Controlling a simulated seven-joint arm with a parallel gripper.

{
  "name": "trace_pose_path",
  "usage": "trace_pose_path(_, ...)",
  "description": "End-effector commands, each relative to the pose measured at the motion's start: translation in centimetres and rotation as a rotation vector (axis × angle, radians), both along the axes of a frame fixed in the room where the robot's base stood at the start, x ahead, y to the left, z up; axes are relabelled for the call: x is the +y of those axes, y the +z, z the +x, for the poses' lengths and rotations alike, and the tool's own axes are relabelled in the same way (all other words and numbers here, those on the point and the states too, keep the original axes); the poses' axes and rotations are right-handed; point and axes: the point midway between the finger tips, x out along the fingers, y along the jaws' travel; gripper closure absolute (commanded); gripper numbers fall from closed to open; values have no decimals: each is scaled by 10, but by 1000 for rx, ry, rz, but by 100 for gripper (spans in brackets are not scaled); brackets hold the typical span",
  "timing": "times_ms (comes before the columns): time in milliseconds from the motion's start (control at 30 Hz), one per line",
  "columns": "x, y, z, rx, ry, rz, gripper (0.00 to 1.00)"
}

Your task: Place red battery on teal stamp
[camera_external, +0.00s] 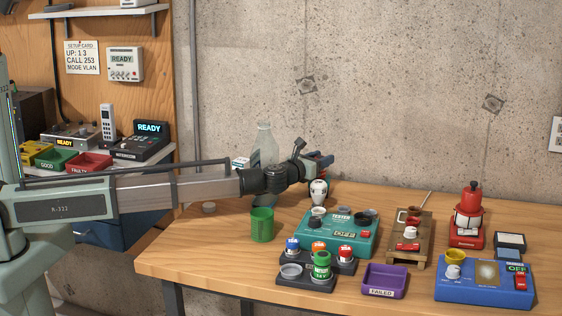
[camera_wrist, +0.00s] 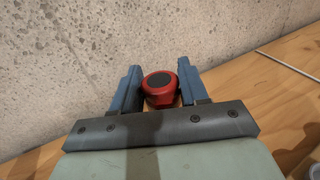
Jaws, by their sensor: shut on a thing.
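My gripper (camera_wrist: 158,82) is shut on the red battery (camera_wrist: 157,80), a round red piece with a dark disc on its end, seen between the blue fingers in the wrist view. In the external view my gripper (camera_external: 322,166) is near the wall, above the back of the table, with a white-bodied piece just below the fingers. I cannot tell whether that piece is part of the held one. A teal box (camera_external: 343,246) labelled TESTER, with an OFF display, stands in front, to the lower right of the gripper. I cannot make out a separate teal stamp.
A dark rack (camera_external: 297,279) with coloured pieces and a purple FAILED tray (camera_external: 385,281) stand in front. A green cup (camera_external: 262,225) is left. A wooden stand (camera_external: 409,240), a red lantern-like device (camera_external: 467,218) and a blue box (camera_external: 485,285) are right. A glass bottle (camera_external: 265,142) stands behind my arm.

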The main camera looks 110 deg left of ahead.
Motion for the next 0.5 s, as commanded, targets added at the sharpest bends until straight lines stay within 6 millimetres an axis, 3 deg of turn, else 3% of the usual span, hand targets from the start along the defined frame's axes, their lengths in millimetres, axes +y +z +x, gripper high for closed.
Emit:
trace_pose_path(133,0,-3,0,1,0,0,91)
trace_pose_path(167,0,-3,0,1,0,0,55)
trace_pose_path(400,0,-3,0,1,0,0,32)
trace_pose_path(500,0,-3,0,0,0,0,31)
